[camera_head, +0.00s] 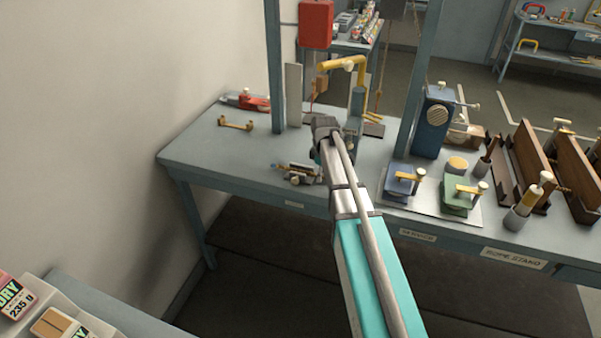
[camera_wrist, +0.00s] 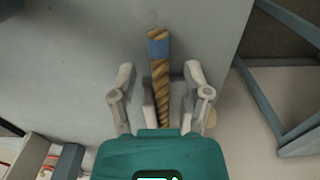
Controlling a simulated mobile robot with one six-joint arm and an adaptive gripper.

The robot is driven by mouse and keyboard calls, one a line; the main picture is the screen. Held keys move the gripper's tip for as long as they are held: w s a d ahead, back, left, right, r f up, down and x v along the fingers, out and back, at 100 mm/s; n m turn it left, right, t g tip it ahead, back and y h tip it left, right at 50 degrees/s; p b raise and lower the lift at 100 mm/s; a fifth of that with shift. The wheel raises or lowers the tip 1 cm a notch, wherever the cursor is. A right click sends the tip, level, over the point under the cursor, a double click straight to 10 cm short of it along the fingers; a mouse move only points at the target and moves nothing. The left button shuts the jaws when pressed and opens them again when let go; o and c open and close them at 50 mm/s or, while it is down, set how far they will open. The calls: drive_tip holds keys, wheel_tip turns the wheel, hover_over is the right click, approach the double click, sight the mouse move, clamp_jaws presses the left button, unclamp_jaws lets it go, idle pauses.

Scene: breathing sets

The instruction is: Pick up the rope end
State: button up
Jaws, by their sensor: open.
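The rope end (camera_wrist: 158,48) shows in the wrist view as a twisted tan rope with a blue band near its tip. The rope runs down the picture between the two pale fingers of my gripper (camera_wrist: 159,76). The fingers are open, one on each side of the rope, with the banded tip reaching beyond them. I cannot tell whether either finger touches it. The lower rope is hidden behind my teal gripper body.
A blue upright unit (camera_head: 433,122) and blue and green clamps (camera_head: 457,200) are to the right. A small metal device (camera_head: 297,173) lies left of my arm.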

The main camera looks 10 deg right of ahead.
clamp_jaws()
drive_tip(key=shift+r, duration=0.2)
idle(0.4)
wheel_tip(320, 180, up, 3)
drive_tip(key=p, duration=0.3)
drive_tip(key=shift+f, duration=0.1)
drive_tip(key=s+a+r+p, duration=0.1)
drive_tip(key=s+r+p, duration=0.8)
drive_tip(key=s, duration=0.5)
drive_tip(key=shift+r+p, duration=0.4)
drive_tip(key=shift+p, duration=0.1)
